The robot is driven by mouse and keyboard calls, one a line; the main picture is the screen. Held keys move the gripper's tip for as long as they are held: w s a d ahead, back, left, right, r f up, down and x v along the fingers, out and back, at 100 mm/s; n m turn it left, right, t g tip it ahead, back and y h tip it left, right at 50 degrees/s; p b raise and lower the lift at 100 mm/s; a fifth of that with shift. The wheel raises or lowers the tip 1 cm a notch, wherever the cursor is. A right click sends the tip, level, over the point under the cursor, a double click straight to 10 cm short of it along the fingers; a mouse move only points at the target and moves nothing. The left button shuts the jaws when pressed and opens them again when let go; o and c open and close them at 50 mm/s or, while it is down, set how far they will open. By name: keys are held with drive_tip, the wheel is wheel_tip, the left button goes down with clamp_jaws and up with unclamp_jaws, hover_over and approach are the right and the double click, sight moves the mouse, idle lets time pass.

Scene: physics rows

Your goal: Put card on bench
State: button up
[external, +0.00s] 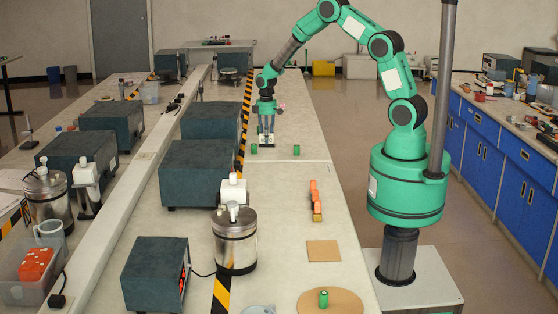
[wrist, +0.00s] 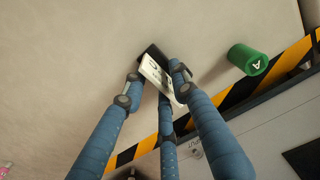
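My gripper (external: 266,142) is low over the far part of the long pale bench (external: 277,195). Its blue fingers (wrist: 155,80) close around a small white card (wrist: 158,76) with dark print, and the card is tilted between the fingertips. A pale patch of the card (external: 267,138) shows between the fingers in the external view. A dark patch lies just beyond the card in the wrist view; I cannot tell if it is shadow. Whether the card touches the bench is unclear.
Green cylinders stand close on either side of my gripper, one left (external: 254,149) and one right (external: 296,150). Dark equipment boxes (external: 199,172) line the left. An orange object (external: 315,198), a brown square (external: 323,250) and a round board (external: 352,303) lie nearer.

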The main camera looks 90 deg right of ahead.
wheel_tip(320, 180, up, 12)
drive_tip(key=p, duration=0.2)
drive_tip(key=shift+p, duration=0.3)
idle(0.6)
drive_tip(key=s+a+r+t+h, duration=0.1)
drive_tip(key=s+a+r, duration=0.2)
drive_tip(key=a+r, duration=1)
drive_tip(key=s+a+r+t, duration=0.2)
drive_tip(key=a+r, duration=1)
drive_tip(key=a, duration=0.2)
drive_tip(key=s+a+r+t, duration=0.1)
drive_tip(key=s+a+r, duration=0.1)
drive_tip(key=s+a, duration=0.7)
drive_tip(key=s+a+r+t+y, duration=0.1)
drive_tip(key=s+a+r, duration=0.2)
drive_tip(key=s+a, duration=0.5)
drive_tip(key=s, duration=0.4)
drive_tip(key=shift+s+a+r+t, duration=0.25)
drive_tip(key=shift+s+a+t, duration=0.05)
drive_tip(key=shift+s+a, duration=0.1)
